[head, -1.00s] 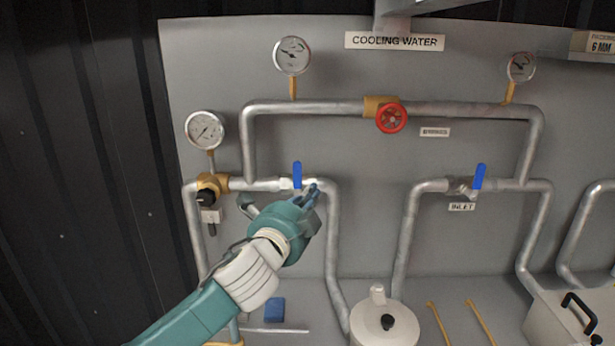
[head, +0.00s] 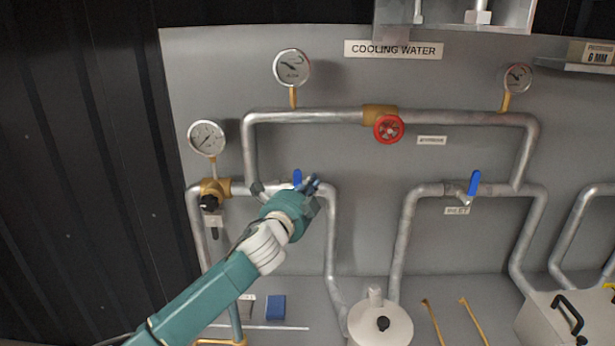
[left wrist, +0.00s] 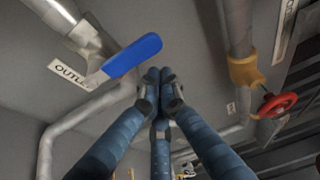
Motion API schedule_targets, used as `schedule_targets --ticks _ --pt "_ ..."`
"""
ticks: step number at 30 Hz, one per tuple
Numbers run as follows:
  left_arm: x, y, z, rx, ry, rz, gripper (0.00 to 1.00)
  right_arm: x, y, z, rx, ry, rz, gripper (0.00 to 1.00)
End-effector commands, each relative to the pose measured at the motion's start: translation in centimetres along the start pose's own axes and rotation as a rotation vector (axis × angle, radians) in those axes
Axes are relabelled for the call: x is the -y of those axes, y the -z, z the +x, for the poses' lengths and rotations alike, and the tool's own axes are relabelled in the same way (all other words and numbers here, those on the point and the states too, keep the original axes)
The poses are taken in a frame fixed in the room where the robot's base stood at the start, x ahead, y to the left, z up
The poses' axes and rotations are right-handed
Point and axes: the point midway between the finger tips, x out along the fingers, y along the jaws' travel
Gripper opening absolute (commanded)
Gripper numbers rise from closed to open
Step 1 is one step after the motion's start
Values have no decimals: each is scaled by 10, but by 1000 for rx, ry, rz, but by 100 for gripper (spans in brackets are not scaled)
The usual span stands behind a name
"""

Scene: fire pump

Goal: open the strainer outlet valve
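The outlet valve has a blue lever (head: 297,177) on the left pipe run in the head view, standing about upright and partly covered by my left gripper. In the left wrist view the blue lever (left wrist: 133,56) is large, left of and above my fingers, beside an OUTLET label (left wrist: 68,77) that its valve partly covers. My left gripper (head: 312,186) is just right of the lever in the head view. Its fingers (left wrist: 160,88) are drawn together at the tips with nothing between them. I see a small gap to the lever, but cannot judge depth. My right gripper is out of view.
A second blue lever (head: 473,183) marks the inlet valve at right. A red handwheel (head: 388,128) sits on the upper bypass pipe, with gauges (head: 206,138) around. A white lidded pot (head: 380,322) stands below. The panel between the two pipe runs is clear.

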Motion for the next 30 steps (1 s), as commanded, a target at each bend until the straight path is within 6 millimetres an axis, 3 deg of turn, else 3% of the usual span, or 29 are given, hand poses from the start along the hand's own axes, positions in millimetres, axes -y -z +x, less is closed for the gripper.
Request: schedule_targets --ticks 14,30 --pt "-1 -8 -3 1 0 -1 0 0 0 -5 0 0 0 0" --pt "-1 -13 -5 0 54 -156 0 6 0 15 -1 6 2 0"
